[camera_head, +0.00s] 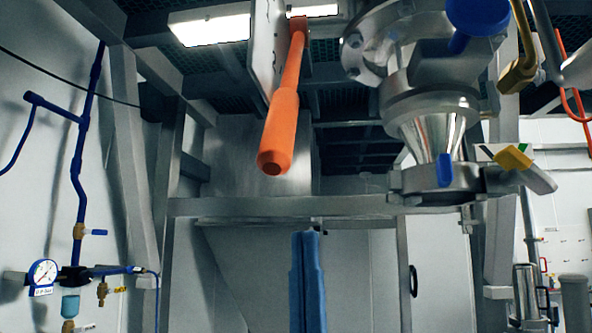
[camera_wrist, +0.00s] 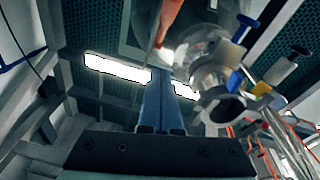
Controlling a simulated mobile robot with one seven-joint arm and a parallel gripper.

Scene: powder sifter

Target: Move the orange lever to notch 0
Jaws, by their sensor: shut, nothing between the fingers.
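The orange lever (camera_head: 281,122) hangs from a grey notched plate (camera_head: 267,40) at the top centre of the head view, its handle end pointing down toward me. It also shows in the wrist view (camera_wrist: 170,18) at the top, partly cut off by the frame. My gripper (camera_head: 306,240) is below the lever in the head view, its blue fingers upright and closed together. The fingers also show in the wrist view (camera_wrist: 160,85). They hold nothing and are apart from the lever. The notch markings are too small and edge-on to read.
A steel valve and funnel assembly (camera_head: 432,115) with blue knobs hangs right of the lever. A yellow-handled valve (camera_head: 513,158) is at its lower right. A horizontal steel beam (camera_head: 260,207) crosses behind my gripper. A gauge (camera_head: 43,272) and blue pipes are on the left wall.

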